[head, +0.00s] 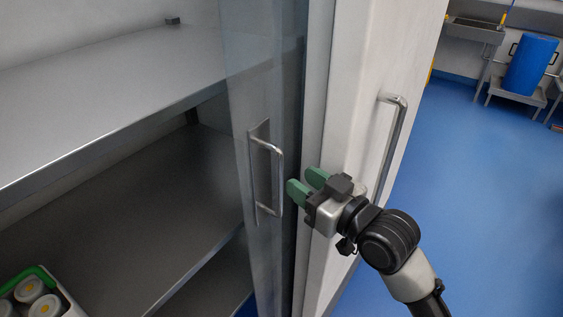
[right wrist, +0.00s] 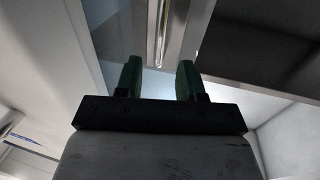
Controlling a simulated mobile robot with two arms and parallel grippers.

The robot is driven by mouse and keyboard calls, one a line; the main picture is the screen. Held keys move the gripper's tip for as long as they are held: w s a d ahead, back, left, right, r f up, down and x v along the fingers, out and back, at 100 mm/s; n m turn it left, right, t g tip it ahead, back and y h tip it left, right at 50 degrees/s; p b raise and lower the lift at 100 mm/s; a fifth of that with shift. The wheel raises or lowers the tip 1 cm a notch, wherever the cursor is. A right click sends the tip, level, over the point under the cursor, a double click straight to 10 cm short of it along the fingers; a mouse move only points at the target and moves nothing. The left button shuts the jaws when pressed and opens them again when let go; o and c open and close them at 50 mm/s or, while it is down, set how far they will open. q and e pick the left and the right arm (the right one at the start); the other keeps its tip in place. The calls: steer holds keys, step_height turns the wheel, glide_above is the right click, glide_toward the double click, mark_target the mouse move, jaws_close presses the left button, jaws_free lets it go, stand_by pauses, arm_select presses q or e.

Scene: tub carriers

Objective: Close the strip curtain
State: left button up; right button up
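The strip curtain (head: 236,110) is a translucent, bluish sheet hanging at the right side of the shelf opening, gathered beside the door frame. A metal handle (head: 277,165) is on its edge. My right gripper (head: 303,182) has green fingertips and is just right of this handle, pointing at it. In the right wrist view the fingers (right wrist: 159,76) are apart with nothing between them, and a metal bar, seemingly the handle (right wrist: 162,35), shows ahead of them. I cannot tell the exact gap to the handle. My left gripper is not in view.
Grey shelves (head: 120,115) fill the left, mostly uncovered. A carrier with white tubs and a green handle (head: 40,272) sits low at left. An open white door (head: 365,70) with a long handle (head: 391,140) stands right. Blue floor (head: 480,200), clear nearby, leads to a blue barrel (head: 530,65).

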mark_target(282, 168)
steer(key=p+x, duration=0.1)
steer(key=x, duration=0.6)
steer(key=shift+d, duration=0.1)
jaws_close()
